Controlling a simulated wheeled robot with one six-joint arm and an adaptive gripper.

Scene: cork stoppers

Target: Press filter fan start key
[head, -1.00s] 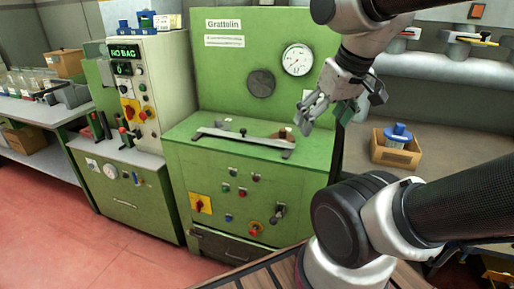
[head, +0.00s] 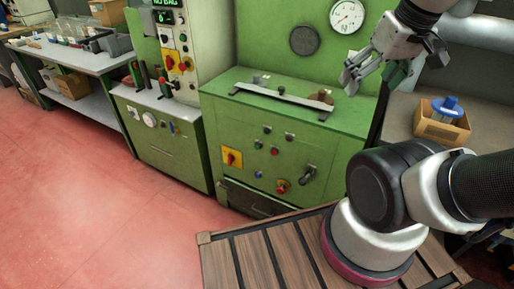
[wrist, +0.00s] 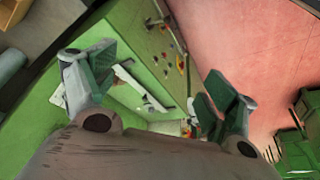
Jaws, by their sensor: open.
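I cannot read which button is the filter fan start key. My gripper (head: 352,82) is open and empty, above the right end of the machine's top. In the wrist view, my gripper's green-padded fingers (wrist: 160,88) are spread, with the machine's panel (wrist: 165,45) beyond them, seen tilted.
A control cabinet with a display (head: 165,18) stands left of the machine. A bench with bins (head: 75,60) is further left. A cardboard box with a blue-lidded container (head: 446,106) sits at right. The red floor (head: 90,190) at left is clear.

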